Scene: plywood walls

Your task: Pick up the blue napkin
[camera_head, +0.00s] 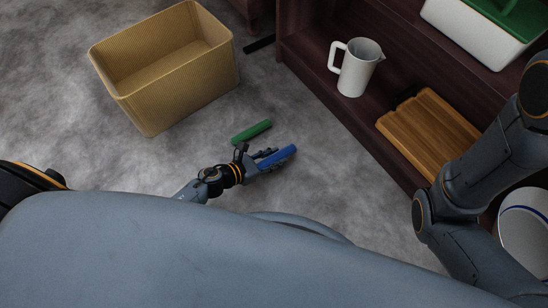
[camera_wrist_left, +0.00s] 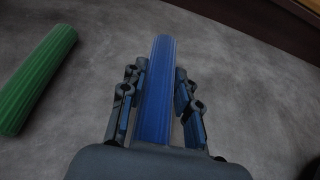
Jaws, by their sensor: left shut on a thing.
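The blue napkin (camera_head: 278,156) is a long rolled bar with fine ridges, near the grey floor in the head view. My left gripper (camera_head: 268,160) is shut on it. In the left wrist view the blue napkin (camera_wrist_left: 157,90) runs between the two fingers of the left gripper (camera_wrist_left: 158,100) and sticks out beyond the tips. I cannot tell whether it touches the floor. My right arm (camera_head: 480,170) shows at the right, but its gripper is out of view.
A green rolled napkin (camera_head: 251,131) lies on the floor close by. A yellow woven basket (camera_head: 180,85) stands at the upper left. A dark wooden shelf (camera_head: 320,75) at the right holds a white pitcher (camera_head: 355,70), a slatted wooden board (camera_head: 430,130) and a white box with green (camera_head: 470,30).

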